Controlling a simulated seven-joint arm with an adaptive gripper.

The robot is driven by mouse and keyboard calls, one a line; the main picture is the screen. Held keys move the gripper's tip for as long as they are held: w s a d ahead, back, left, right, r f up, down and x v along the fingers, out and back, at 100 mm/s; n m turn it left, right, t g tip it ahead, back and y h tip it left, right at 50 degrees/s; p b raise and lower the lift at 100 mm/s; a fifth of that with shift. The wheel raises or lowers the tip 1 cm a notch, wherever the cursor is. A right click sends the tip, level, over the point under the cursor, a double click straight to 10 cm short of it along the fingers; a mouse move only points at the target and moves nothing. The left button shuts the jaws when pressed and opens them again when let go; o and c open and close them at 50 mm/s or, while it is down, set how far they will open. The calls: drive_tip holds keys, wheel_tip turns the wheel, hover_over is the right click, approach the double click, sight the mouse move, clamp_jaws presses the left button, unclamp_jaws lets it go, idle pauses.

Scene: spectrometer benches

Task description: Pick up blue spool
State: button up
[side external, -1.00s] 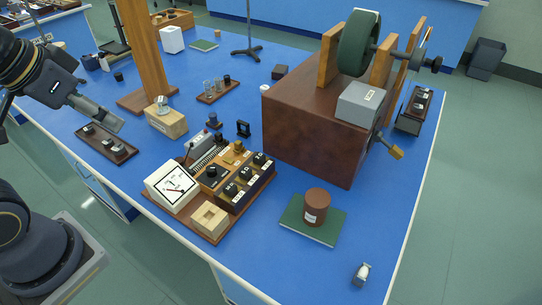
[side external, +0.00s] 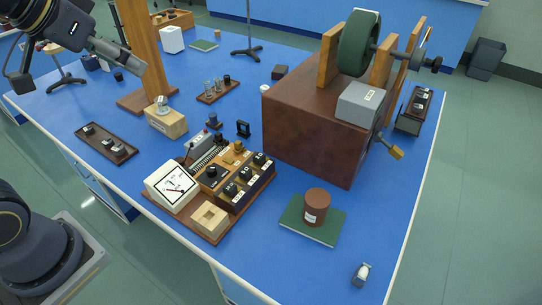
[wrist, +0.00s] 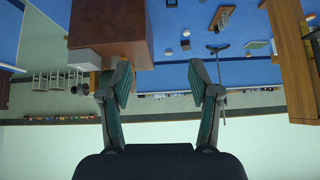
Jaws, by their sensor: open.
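A small dark blue piece (side external: 213,120), the likeliest blue spool, stands on the blue table behind the control panel. Another small dark cylinder (side external: 118,76) stands further back at the left; I cannot tell its colour well. My gripper (side external: 141,72) is at the upper left in the side view, in front of the wooden post and well away from the dark blue piece. In the wrist view my gripper (wrist: 160,76) has its two fingers wide apart with nothing between them. I cannot pick out the spool surely in that view.
A large brown box (side external: 305,135) with a green wheel (side external: 359,43) stands at the right. The wooden post (side external: 145,45) rises beside my gripper. A meter panel (side external: 210,190), a wooden block (side external: 167,121) and a switch strip (side external: 106,145) are nearer.

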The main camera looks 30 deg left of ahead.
drive_tip(key=w+a+r, duration=0.2)
drive_tip(key=w, duration=0.8)
drive_tip(key=n+g, duration=0.3)
hover_over(213, 115)
drive_tip(key=s, duration=0.2)
drive_tip(key=shift+y, duration=0.4)
drive_tip(key=f, duration=3.4)
drive_tip(key=shift+w+d+f, duration=0.2)
drive_tip(key=shift+d+f, duration=0.05)
drive_tip(key=shift+f, duration=0.15)
drive_tip(key=shift+s+x, duration=0.2)
drive_tip(key=shift+x, duration=1.35)
drive_tip(key=shift+s+x, duration=0.15)
drive_tip(key=shift+x, duration=1.4)
drive_tip(key=shift+a+f, duration=0.15)
drive_tip(key=shift+c, duration=0.4)
clamp_jaws()
